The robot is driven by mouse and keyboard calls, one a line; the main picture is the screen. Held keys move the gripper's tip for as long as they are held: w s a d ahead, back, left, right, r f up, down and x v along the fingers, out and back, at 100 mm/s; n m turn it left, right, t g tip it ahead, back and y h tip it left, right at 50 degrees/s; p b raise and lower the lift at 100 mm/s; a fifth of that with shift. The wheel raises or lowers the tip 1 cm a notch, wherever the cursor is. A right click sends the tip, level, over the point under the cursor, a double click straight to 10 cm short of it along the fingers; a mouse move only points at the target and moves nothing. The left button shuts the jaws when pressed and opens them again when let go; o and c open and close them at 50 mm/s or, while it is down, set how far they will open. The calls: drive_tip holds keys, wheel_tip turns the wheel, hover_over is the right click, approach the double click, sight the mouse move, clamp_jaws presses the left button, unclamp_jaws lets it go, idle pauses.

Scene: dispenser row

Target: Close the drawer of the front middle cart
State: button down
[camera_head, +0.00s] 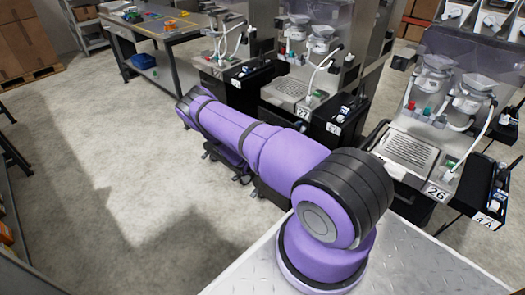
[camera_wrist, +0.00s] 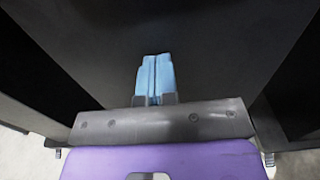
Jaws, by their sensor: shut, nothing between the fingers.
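My gripper (camera_wrist: 155,62) shows in the wrist view with its two blue fingers pressed together and nothing between them. A wide dark panel (camera_wrist: 215,45) fills the space ahead of the fingertips; I cannot tell whether they touch it. In the head view, the middle cart (camera_head: 290,92) has a grey grated tray, clear jars and a label reading 27. Its lower front, where a drawer would be, is hidden behind my purple arm. My gripper is also hidden there, so I cannot tell how far the drawer stands out.
Another cart (camera_head: 408,152), labelled 26, stands at the right with a black bin (camera_head: 485,190) beside it. A further cart (camera_head: 222,67) is at the left. A workbench (camera_head: 165,30) stands at the back left. Open concrete floor (camera_head: 100,150) lies to the left.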

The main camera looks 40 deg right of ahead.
drive_tip(key=d, duration=0.7)
drive_tip(key=shift+d, duration=0.3)
drive_tip(key=shift+w+d+r, duration=0.1)
drive_tip(key=shift+d+r, duration=0.1)
drive_tip(key=shift+a, duration=0.1)
drive_tip(key=a, duration=1.4)
drive_tip(key=shift+s+a+f, duration=0.2)
drive_tip(key=shift+a, duration=0.15)
